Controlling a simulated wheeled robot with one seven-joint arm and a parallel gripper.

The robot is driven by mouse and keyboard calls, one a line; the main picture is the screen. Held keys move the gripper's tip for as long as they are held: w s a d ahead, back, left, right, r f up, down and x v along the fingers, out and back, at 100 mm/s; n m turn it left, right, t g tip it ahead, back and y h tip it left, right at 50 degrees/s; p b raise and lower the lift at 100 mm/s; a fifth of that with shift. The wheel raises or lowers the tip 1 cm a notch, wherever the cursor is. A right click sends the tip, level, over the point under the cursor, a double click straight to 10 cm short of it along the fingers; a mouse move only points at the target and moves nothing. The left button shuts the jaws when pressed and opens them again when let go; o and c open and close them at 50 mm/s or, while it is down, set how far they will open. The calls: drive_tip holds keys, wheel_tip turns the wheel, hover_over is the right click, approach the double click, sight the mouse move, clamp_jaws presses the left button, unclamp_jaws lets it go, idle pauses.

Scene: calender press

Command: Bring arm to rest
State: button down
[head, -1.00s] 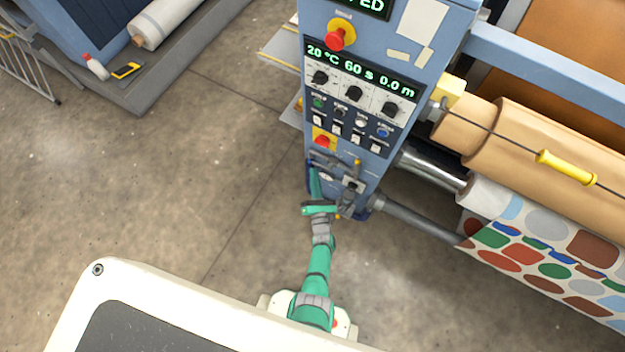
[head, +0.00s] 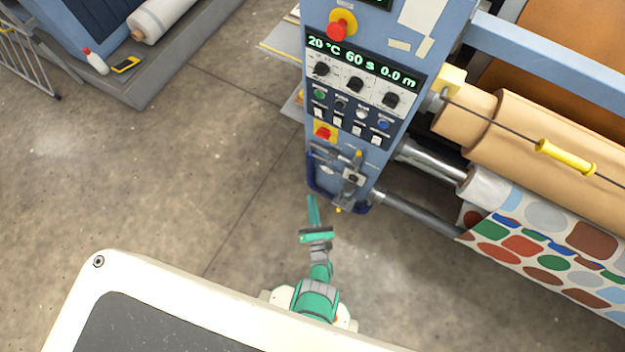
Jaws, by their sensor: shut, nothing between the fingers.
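My teal and grey arm (head: 318,272) rises from its white mount at the bottom centre of the head view, folded fairly short. The gripper is shut and holds nothing.
Brown rolls (head: 540,140) and patterned cloth (head: 545,255) are at right. A bottle (head: 96,62) and yellow device (head: 126,64) lie upper left. Floor at left is clear.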

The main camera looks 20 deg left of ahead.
drive_tip(key=shift+w, duration=0.1)
idle(0.4)
drive_tip(key=shift+d, duration=0.1)
drive_tip(key=s+d+r+m+h, duration=0.3)
drive_tip(key=s+d+r+m, duration=0.15)
drive_tip(key=s+m, duration=0.35)
drive_tip(key=s+d+r+m+h, duration=0.3)
drive_tip(key=s+r+m, duration=0.25)
drive_tip(key=m, duration=0.35)
drive_tip(key=s+d+r+m+g+h, duration=0.1)
drive_tip(key=s+r+m, duration=0.3)
drive_tip(key=r+m, duration=0.5)
drive_tip(key=s+d+r+m+h, duration=0.1)
drive_tip(key=s+r+m, duration=0.3)
drive_tip(key=r, duration=1.8)
drive_tip(key=d+m, duration=0.1)
drive_tip(key=m, duration=0.3)
drive_tip(key=shift+d+m+g, duration=0.2)
drive_tip(key=shift+m+g, duration=0.2)
drive_tip(key=shift+s, duration=0.2)
